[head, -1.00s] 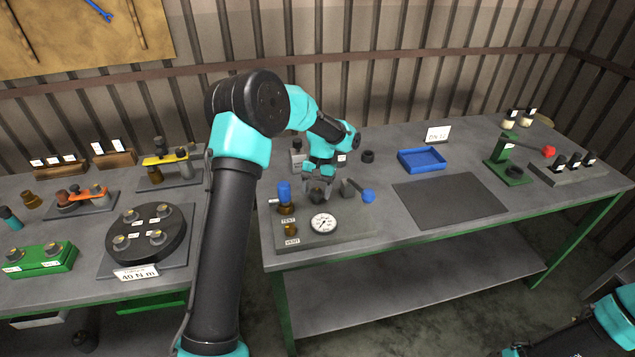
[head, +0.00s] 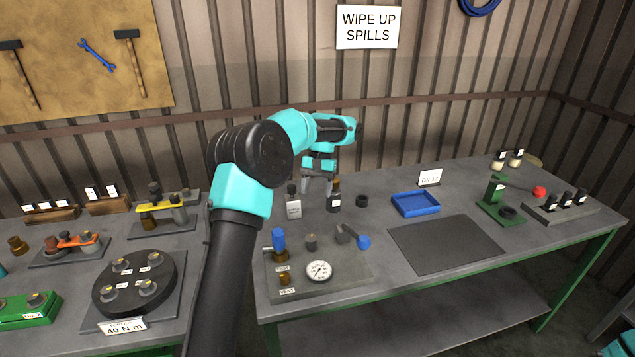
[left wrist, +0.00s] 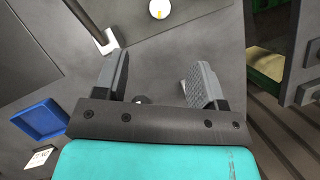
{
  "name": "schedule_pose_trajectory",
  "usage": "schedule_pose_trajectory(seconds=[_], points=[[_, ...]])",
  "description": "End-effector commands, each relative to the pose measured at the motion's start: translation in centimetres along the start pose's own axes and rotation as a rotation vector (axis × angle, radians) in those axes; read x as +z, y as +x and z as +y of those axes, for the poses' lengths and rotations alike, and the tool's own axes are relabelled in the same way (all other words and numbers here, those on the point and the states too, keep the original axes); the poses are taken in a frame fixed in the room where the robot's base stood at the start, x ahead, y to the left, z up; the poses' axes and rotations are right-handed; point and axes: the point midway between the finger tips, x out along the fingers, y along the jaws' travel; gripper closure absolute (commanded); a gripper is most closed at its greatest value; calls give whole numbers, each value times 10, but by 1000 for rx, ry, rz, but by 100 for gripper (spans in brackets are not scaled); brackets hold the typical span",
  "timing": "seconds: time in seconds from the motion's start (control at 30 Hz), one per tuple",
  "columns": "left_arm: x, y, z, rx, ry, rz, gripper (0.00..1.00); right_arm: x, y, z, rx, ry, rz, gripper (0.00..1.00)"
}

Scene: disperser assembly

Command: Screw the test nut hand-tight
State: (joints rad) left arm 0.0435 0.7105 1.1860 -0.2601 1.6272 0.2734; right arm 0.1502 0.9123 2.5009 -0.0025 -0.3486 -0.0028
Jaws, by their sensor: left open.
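The test plate (head: 340,282) lies on the front left of the right bench. On it stand a blue-handled valve (head: 279,239) by the TEST label and a dark, nut-like cap (head: 311,242), which I take as the test nut. My left gripper (head: 318,190) is in the air behind and above the plate, clear of the cap. In the left wrist view the left gripper (left wrist: 163,88) is open, with nothing held between its fingers. A small dark round thing shows low between them, partly hidden by the gripper body.
The plate also bears a gauge (head: 319,271), a brass vent fitting (head: 285,279) and a blue-ended lever (head: 353,236). Two bottles (head: 293,203) (head: 334,196) and a black ring (head: 362,201) stand behind. A blue tray (head: 437,208) and an empty dark mat (head: 450,258) lie right.

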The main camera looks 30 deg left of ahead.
Motion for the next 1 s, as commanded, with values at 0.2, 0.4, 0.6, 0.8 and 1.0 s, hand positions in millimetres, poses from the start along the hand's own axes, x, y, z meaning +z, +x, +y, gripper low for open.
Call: schedule_pose_trajectory(seconds=[0.2, 0.4, 0.6, 0.8, 1.0], points=[[0, -18, 0, 0, 0, -1, 36, 0, 0, 0, 0, 0, 0, 57], [0, -21, 0, 0, 0, -1, 36, 0, 0, 0, 0, 0, 0, 57], [0, -21, 0, 0, 0, -1, 36, 0, 0, 0, 0, 0, 0, 57], [0, -20, 0, 0, 0, -1, 36, 0, 0, 0, 0, 0, 0, 57], [0, -12, 0, -1, 0, -2, 36, 0, 0, 0, 0, 0, 0, 57]])
